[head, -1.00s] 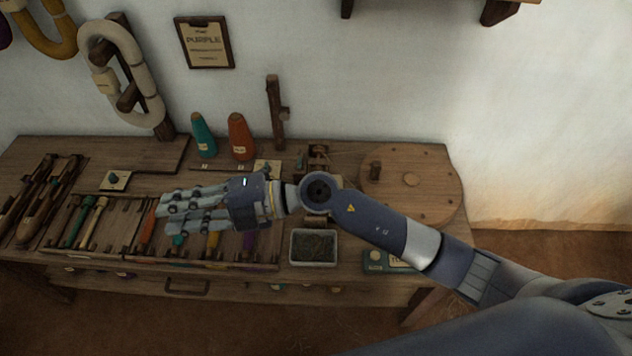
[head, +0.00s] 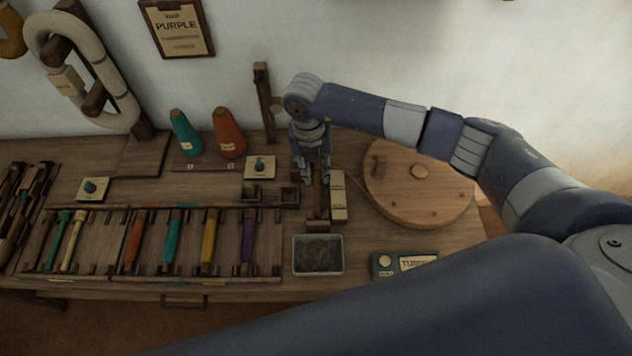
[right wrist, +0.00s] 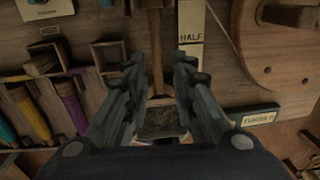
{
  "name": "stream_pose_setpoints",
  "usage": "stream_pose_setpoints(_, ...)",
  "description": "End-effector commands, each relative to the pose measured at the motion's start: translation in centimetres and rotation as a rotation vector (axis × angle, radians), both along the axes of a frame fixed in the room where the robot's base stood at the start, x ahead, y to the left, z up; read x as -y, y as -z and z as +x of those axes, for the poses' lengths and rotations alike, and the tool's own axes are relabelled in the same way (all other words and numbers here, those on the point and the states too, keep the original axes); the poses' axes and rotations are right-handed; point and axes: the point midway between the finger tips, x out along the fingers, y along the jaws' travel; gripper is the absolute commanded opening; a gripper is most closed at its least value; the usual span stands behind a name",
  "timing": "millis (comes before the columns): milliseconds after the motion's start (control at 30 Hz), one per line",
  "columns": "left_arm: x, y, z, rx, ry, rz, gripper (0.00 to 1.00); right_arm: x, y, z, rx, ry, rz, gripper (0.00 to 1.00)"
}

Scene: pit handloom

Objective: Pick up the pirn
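My right gripper (head: 318,181) points down over the winding spot at the back right of the bench. In the right wrist view its two fingers (right wrist: 158,72) are apart. A slim bare wooden rod (right wrist: 156,48), perhaps the pirn, shows in the gap between them; I cannot tell whether the fingers reach around it. Nothing is visibly gripped. In the head view, the fingers partly hide this spot. Wound pirns lie in the rack: red (head: 134,241), teal (head: 172,239), yellow (head: 209,238) and purple (head: 248,240). My left gripper is not in view.
A grey tray (head: 342,257) of dark bits stands in front of the winding spot. A "HALF" card (head: 338,205) and a round wooden wheel (head: 432,205) are to its right. A "TURNS" counter (head: 384,266) is in front. Teal (head: 184,134) and orange (head: 228,134) cones stand behind.

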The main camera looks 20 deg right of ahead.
Motion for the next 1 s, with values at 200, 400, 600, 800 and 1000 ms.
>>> stream_pose_setpoints(200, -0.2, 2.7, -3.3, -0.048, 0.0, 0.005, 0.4, 0.2, 3.4, 0.0, 0.0, 0.0, 0.002, 0.24)
stream_pose_setpoints(400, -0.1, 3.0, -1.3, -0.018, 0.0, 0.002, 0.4, 0.2, 4.1, 0.0, 0.0, 0.0, 0.003, 0.24)
stream_pose_setpoints(600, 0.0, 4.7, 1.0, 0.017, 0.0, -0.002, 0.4, 0.1, 6.4, 0.1, 0.0, -0.001, 0.003, 0.24)
stream_pose_setpoints(800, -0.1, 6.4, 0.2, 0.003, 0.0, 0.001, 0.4, 0.3, 8.6, 0.1, -0.001, -0.001, 0.004, 0.24)
stream_pose_setpoints(1000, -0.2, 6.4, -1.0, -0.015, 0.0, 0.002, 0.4, 0.3, 8.6, 0.2, 0.0, -0.001, 0.004, 0.24)
